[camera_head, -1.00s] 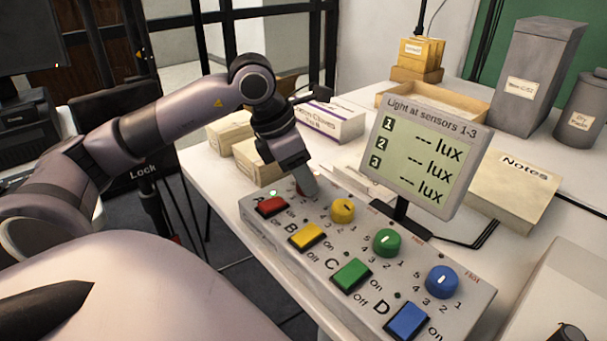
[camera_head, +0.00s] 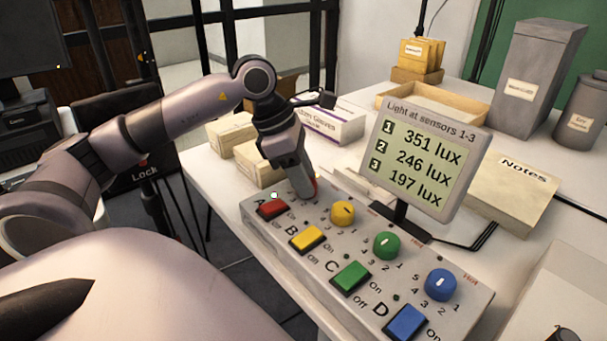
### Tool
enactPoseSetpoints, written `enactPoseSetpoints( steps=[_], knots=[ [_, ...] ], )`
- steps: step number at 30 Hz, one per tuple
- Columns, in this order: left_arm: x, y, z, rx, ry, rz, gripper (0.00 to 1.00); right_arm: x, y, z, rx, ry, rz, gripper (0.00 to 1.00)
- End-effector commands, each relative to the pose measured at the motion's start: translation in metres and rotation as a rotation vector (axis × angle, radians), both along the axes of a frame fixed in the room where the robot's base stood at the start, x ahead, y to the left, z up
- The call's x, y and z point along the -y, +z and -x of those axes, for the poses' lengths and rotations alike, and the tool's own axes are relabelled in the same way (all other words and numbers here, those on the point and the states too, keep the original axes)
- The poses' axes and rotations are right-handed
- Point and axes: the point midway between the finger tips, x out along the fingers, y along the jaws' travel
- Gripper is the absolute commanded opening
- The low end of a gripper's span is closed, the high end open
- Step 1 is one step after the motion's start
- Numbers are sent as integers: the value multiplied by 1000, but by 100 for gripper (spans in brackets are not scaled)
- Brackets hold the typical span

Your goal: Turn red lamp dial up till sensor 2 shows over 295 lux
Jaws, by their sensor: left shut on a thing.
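The control box (camera_head: 262,232) lies on the white table with rows A to D. My left gripper (camera_head: 306,190) points down and is shut on the red dial (camera_head: 315,186) in row A, which is mostly hidden by the fingers. The display (camera_head: 428,160) reads 351 lux for sensor 1, 246 lux for sensor 2 and 197 lux for sensor 3. My right gripper is not in view.
The yellow dial (camera_head: 343,213), green dial (camera_head: 387,245) and blue dial (camera_head: 440,284) follow along the box. The display stands close behind it. Cartons (camera_head: 232,133) lie behind my gripper, and a Notes box (camera_head: 513,190) is at the right.

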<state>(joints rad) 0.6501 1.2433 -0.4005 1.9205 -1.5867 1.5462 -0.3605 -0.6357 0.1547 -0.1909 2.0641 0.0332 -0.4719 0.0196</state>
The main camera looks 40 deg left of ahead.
Motion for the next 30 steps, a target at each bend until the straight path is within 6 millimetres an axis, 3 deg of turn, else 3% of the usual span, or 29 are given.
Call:
enactPoseSetpoints(
  steps=[3, 4, 6, 17, 30],
  knots=[
    [0, 1, 0, 2, 2, 0, 8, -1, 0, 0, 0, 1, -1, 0],
    [0, 1, 0, 2, 2, 0, 42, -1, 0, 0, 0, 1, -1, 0],
    [0, 1, 0, 2, 2, 0, 62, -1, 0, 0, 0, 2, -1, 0],
    [-2, 6, 1, 2, 3, -1, 62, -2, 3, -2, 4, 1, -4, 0],
    [-20, 63, 16, 3, 2, -1, 62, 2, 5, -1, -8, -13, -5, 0]
  ],
)
